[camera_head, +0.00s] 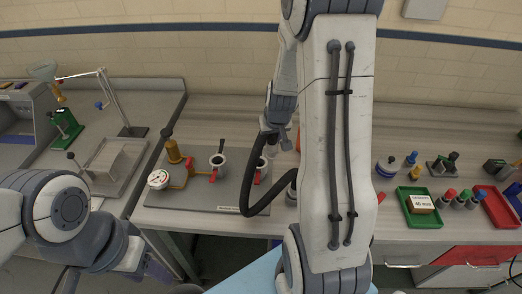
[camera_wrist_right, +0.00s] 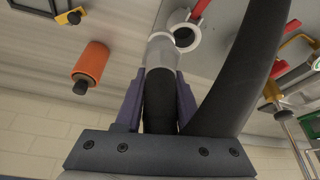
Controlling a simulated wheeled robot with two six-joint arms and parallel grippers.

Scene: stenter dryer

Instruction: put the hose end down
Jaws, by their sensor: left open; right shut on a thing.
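The black hose (camera_head: 254,205) hangs in a loop over the front of the grey board in the head view. My right gripper (camera_head: 271,137) is above the board's right part, shut on the hose end. In the right wrist view the gripper (camera_wrist_right: 158,100) has its fingers on both sides of the black hose, and the hose end's grey coupling (camera_wrist_right: 161,52) points away from it. The coupling is close to a pale ring-shaped port (camera_wrist_right: 186,37); I cannot tell whether they touch. My left gripper (camera_head: 72,281) is low at the left, open, partly cut off by the frame edge.
The grey board (camera_head: 200,197) carries a gauge (camera_head: 158,179), a brass fitting (camera_head: 173,152) and red-handled valves. An orange cylinder (camera_wrist_right: 91,62) stands near the right gripper. A green tray (camera_head: 407,216) and red tray (camera_head: 493,206) lie right. My right arm hides the middle bench.

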